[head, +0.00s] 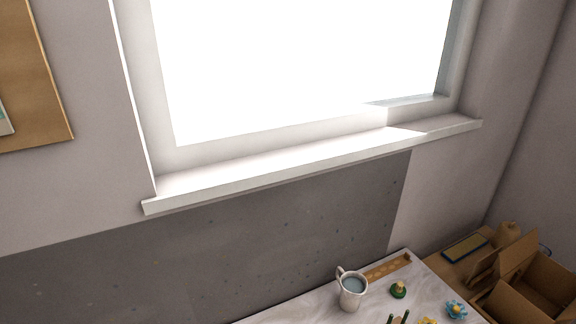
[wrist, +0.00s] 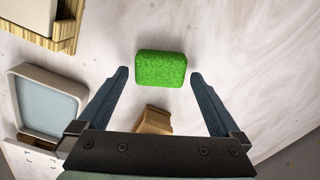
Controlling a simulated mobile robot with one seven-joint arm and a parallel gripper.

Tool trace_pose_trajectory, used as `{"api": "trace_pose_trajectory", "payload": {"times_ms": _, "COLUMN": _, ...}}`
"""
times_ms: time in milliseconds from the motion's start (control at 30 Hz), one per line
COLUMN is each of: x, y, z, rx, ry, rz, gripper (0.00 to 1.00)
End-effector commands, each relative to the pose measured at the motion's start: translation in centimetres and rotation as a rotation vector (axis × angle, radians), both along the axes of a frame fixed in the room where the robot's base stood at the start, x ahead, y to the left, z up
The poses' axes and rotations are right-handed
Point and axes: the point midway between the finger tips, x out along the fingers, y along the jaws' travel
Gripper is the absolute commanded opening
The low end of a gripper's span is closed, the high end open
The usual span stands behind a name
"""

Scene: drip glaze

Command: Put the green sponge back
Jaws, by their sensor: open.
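The green sponge (wrist: 161,69) lies on a pale marbled surface (wrist: 240,40) in the wrist view, a bright textured block with rounded corners. My gripper (wrist: 159,76) is open, with one dark finger to the left of the sponge and one to the right. The sponge sits between and slightly beyond the fingertips, with a gap on each side. I cannot tell how high the fingers are above the surface. In the head view neither the sponge nor my gripper can be made out.
In the wrist view, a tray with a blue-grey inside (wrist: 47,103) lies left, a wood-edged item (wrist: 62,38) upper left, and a brown object (wrist: 154,120) between the fingers. In the head view, a mug (head: 352,291) stands on the table, with cardboard boxes (head: 535,290) at right.

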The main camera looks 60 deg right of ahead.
Motion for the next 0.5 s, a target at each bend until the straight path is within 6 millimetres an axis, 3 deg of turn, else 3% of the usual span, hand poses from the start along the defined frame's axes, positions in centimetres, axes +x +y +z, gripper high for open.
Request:
{"api": "trace_pose_trajectory", "payload": {"times_ms": 267, "x": 0.1, "y": 0.0, "z": 1.5, "rx": -0.001, "ry": -0.002, "rz": 0.001, "gripper": 1.0}}
{"api": "trace_pose_trajectory", "payload": {"times_ms": 500, "x": 0.1, "y": 0.0, "z": 6.0, "rx": -0.004, "ry": -0.003, "rz": 0.002, "gripper": 1.0}}
